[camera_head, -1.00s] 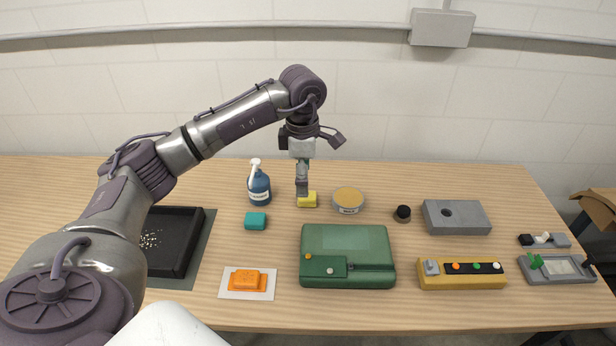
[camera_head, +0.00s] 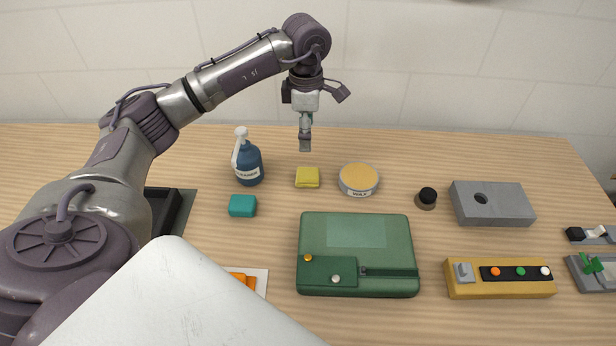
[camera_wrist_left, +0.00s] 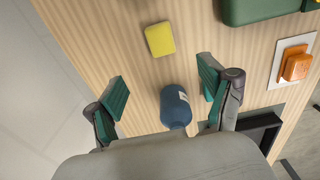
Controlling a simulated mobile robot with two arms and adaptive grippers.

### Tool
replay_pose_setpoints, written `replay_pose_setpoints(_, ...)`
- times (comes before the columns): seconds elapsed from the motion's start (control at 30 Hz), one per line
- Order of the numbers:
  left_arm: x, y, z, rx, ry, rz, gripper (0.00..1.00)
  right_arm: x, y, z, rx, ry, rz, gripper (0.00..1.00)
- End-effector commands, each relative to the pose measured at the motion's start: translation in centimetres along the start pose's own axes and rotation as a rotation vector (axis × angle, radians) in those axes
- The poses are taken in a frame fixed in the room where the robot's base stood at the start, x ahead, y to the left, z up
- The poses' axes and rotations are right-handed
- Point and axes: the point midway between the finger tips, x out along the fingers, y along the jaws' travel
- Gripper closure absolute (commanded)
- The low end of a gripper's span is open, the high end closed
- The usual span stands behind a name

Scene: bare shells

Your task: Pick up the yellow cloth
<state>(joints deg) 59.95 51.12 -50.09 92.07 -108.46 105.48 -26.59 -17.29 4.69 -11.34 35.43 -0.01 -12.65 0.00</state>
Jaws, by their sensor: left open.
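The yellow cloth (camera_head: 307,178) is a small folded square flat on the wooden table, between the blue cleaner bottle (camera_head: 247,162) and the round wax tin (camera_head: 358,179). My left gripper (camera_head: 305,143) hangs above and behind it in the head view, apart from it. In the left wrist view the jaws of my left gripper (camera_wrist_left: 163,88) are wide apart and empty. There the yellow cloth (camera_wrist_left: 160,39) lies beyond the fingertips, and the blue bottle (camera_wrist_left: 175,106) shows between the fingers. My right gripper is not in view.
A teal block (camera_head: 243,206) lies front-left of the cloth. A green case (camera_head: 358,255) stands in front. A black knob (camera_head: 427,198), grey box (camera_head: 492,204) and yellow button panel (camera_head: 500,277) are to the right. A black tray (camera_head: 163,212) is partly behind my arm.

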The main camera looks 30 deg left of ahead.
Motion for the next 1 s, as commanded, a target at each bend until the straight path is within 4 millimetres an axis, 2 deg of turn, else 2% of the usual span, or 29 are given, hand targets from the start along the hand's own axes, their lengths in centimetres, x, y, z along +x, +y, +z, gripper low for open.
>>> replay_pose_setpoints(0.17,2.5,-0.1,-0.1,0.0,0.004,-0.005,0.19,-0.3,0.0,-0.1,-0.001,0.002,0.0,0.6)
replay_pose_setpoints(0.4,7.1,-0.1,0.0,0.0,0.002,-0.004,0.19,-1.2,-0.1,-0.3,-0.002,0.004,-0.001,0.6)
replay_pose_setpoints(0.7,9.5,-0.3,0.1,0.0,0.001,-0.004,0.19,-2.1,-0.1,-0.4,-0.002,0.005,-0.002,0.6)
replay_pose_setpoints(0.87,11.8,-0.7,0.3,-0.001,0.003,-0.005,0.19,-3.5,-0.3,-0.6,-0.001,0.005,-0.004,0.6)
replay_pose_setpoints(1.0,13.6,-0.6,0.3,0.0,0.001,-0.003,0.19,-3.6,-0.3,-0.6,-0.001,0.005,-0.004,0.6)
